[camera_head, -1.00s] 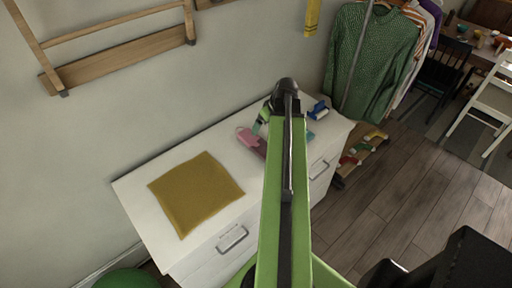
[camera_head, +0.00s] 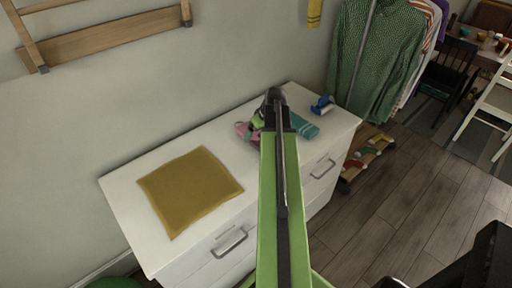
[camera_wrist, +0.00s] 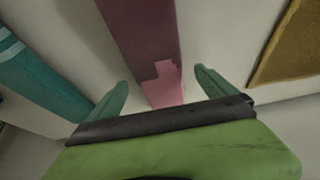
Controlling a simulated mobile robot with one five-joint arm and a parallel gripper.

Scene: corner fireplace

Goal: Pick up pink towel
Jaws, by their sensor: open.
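The pink towel (camera_head: 243,130) lies on top of the white dresser, partly hidden behind my arm in the head view. In the wrist view the pink towel (camera_wrist: 149,45) is a long strip, dull mauve above and brighter pink at its near end. My gripper (camera_wrist: 161,85) is open, with one green finger on each side of the strip's near end. The fingers stand apart from the towel, with pale surface showing between. In the head view my gripper is mostly hidden by the arm.
A mustard cloth (camera_head: 190,191) lies on the left of the white dresser (camera_head: 130,205). A teal towel (camera_head: 302,125) lies right of my arm, and a blue item (camera_head: 322,105) is near the right end. Green clothes (camera_head: 378,55) hang beyond it. Wooden floor is open at right.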

